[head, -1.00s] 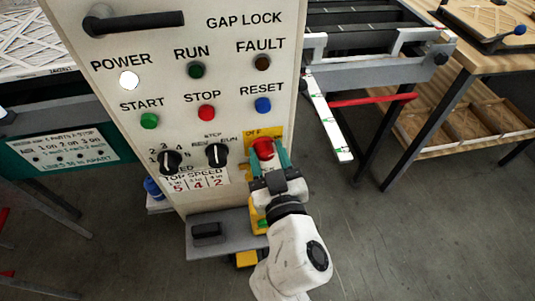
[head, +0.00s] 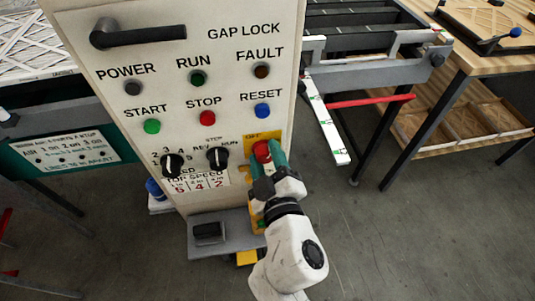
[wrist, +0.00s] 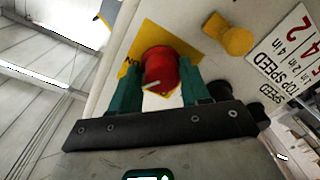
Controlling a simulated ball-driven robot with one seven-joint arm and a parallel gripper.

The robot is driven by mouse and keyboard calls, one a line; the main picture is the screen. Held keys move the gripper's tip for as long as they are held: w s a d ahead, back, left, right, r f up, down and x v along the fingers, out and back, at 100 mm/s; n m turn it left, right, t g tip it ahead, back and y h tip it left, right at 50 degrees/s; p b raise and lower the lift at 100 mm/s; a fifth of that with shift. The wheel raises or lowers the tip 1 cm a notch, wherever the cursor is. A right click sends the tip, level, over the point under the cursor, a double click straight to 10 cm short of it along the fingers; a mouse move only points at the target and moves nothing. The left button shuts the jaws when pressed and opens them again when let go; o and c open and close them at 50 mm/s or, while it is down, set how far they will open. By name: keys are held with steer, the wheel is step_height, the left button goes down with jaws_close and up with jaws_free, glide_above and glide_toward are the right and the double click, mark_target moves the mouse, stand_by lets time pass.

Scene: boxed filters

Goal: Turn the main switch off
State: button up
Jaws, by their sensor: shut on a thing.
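The main switch is a red knob (head: 262,150) on a yellow plate at the lower right of the white control panel. It also shows in the wrist view (wrist: 158,66), with a white mark on its face and "ON" lettering on the plate to its left. My gripper (head: 269,160) is shut on the knob. In the wrist view its green fingers (wrist: 162,76) lie on either side of the knob. The POWER lamp (head: 133,88) at the panel's upper left is dark.
The panel (head: 225,75) also carries START, STOP and RESET buttons, two black selector knobs (head: 217,158) and a black handle (head: 140,32). A grey shelf (head: 230,238) juts out below. A wooden bench (head: 470,80) stands at the right. Grey floor is open at lower right.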

steer(key=n, duration=0.1)
steer(key=n+p, duration=0.1)
steer(key=n, duration=0.3)
steer(key=shift+s+a+f+p, duration=0.15)
steer(key=shift+a+p, duration=0.15)
steer(key=n, duration=0.3)
steer(key=n+p, duration=0.1)
steer(key=n, duration=0.1)
steer(key=shift+f+n+h, duration=0.2)
steer(key=shift+n+h, duration=0.2)
steer(key=o, duration=0.7)
steer(key=shift+o, duration=1.1)
steer(key=shift+r, duration=0.15)
steer(key=shift+d, duration=0.1)
